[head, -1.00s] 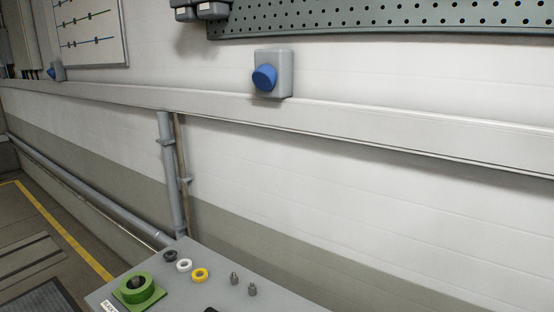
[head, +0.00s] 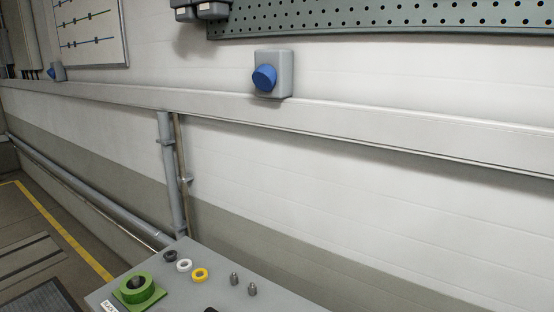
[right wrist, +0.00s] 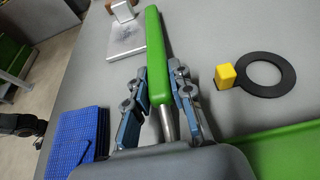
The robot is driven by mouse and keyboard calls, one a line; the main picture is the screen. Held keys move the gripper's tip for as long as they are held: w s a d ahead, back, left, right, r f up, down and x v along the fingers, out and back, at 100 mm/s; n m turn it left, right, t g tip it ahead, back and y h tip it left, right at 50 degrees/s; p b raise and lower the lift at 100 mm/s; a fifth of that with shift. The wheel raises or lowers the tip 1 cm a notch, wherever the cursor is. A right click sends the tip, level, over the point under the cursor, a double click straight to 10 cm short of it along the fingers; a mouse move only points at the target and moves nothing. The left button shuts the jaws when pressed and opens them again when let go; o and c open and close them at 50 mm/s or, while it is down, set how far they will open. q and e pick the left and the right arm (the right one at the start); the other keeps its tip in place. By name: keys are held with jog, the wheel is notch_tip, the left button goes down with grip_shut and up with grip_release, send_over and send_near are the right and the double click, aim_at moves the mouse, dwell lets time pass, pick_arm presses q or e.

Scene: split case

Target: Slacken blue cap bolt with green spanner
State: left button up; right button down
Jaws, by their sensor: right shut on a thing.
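In the right wrist view my right gripper (right wrist: 160,105) is shut on the green spanner (right wrist: 155,50). Its long green handle points away from the palm, and a short metal shank (right wrist: 168,124) runs back between the fingers toward the palm. The spanner's jaw end is hidden. I cannot make out a blue cap bolt in either view.
The wrist view shows a yellow block (right wrist: 225,76), a black ring (right wrist: 286,74), a metal plate (right wrist: 124,40) and blue ribbed pieces (right wrist: 75,135) on a grey surface. The head view shows a bench corner with a green fixture (head: 150,294), small rings and two studs (head: 252,290).

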jog(key=shift+r, duration=0.1)
jog(key=shift+r+p, duration=2.2)
jog(key=shift+r, duration=0.3)
